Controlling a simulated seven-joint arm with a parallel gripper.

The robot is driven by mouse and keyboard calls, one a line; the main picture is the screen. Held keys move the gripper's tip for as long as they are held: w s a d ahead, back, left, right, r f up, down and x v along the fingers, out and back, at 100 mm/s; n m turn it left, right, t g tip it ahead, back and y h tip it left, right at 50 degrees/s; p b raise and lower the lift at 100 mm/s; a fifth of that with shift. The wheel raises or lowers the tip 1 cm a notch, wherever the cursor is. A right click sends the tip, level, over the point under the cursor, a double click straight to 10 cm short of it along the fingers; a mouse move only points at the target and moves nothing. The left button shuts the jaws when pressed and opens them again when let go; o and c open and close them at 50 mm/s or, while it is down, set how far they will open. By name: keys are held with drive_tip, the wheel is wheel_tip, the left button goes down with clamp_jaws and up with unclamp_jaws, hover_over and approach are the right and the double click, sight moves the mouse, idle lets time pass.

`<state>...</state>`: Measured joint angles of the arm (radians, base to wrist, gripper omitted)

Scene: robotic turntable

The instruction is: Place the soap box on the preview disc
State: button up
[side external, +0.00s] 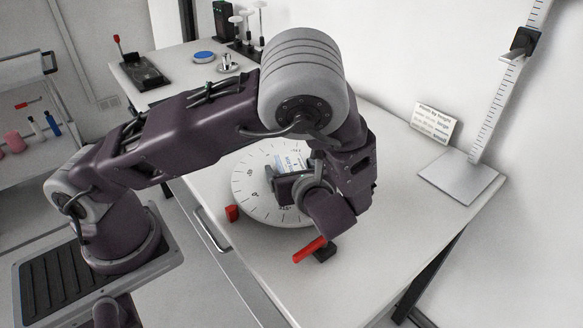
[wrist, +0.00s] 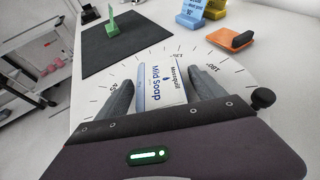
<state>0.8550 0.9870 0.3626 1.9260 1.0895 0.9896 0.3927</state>
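A white and blue soap box (wrist: 160,84) labelled "Mild Soap" is over the white round disc (wrist: 236,77) with degree marks. It shows between the two fingers of my gripper (wrist: 163,86), with narrow gaps on both sides in the wrist view. My gripper looks open around the box. In the side external view, my gripper (side external: 292,180) is low over the marked disc (side external: 247,187), and part of the soap box (side external: 291,160) shows behind it. A small blue disc (side external: 204,57) lies on the back table. I cannot tell which disc is the preview disc.
A height gauge (side external: 458,180) and a card (side external: 433,122) stand at right. In the wrist view, a black mat (wrist: 125,45) and an orange block (wrist: 229,39) lie beyond.

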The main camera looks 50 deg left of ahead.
drive_tip(key=shift+s+d+r, duration=0.1)
drive_tip(key=shift+d+r, duration=0.15)
drive_tip(key=shift+d, duration=0.05)
drive_tip(key=v, duration=1.1)
drive_tip(key=shift+s+d, duration=0.1)
drive_tip(key=s+a+r+n+h, duration=0.3)
drive_tip(key=s+r+n+h, duration=0.3)
drive_tip(key=n, duration=0.5)
drive_tip(key=s+a+r+n+h, duration=0.2)
drive_tip(key=s+r+n+h, duration=0.4)
drive_tip(key=s+r+n, duration=0.3)
drive_tip(key=s+n, duration=0.1)
drive_tip(key=n, duration=0.1)
drive_tip(key=shift+s+a+n, duration=0.2)
drive_tip(key=shift+a+n, duration=0.1)
drive_tip(key=shift+a, duration=0.1)
